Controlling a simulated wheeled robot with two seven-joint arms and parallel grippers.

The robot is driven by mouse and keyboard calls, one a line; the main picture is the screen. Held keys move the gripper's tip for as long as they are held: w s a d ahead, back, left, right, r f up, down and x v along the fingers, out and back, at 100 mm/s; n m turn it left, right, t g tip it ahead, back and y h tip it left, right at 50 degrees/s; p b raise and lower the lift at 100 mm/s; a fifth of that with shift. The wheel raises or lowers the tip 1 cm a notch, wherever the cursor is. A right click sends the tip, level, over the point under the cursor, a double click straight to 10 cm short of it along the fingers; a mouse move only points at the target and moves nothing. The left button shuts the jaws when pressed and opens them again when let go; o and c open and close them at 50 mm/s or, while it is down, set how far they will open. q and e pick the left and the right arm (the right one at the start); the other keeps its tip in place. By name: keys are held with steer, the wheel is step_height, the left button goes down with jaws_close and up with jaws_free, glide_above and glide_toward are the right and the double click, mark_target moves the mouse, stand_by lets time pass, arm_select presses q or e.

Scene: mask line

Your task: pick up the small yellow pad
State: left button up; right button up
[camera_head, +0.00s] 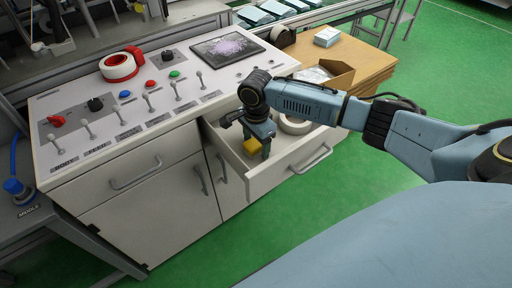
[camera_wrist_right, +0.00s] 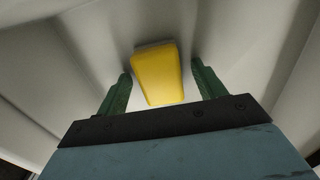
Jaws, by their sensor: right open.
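The small yellow pad (camera_head: 252,147) lies in the open drawer (camera_head: 263,184) of the white control cabinet. In the right wrist view the yellow pad (camera_wrist_right: 158,75) shows between the two green fingers, with gaps on both sides. My right gripper (camera_head: 257,150) reaches down into the drawer and is open around the pad. In the right wrist view the gripper (camera_wrist_right: 160,88) has its fingers apart and no contact with the pad is visible. Part of the pad is hidden behind the gripper in the head view. My left gripper is not in view.
A white tape roll (camera_head: 296,124) sits in the drawer to the right of the gripper. The drawer walls are close around it. The cabinet top carries levers, buttons and a red-and-white tape roll (camera_head: 120,66). An open cardboard box (camera_head: 328,76) stands on the wooden cabinet to the right.

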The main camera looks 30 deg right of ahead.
mark_target(256, 142)
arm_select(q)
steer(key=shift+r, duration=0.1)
arm_select(e)
steer(key=c, duration=1.1)
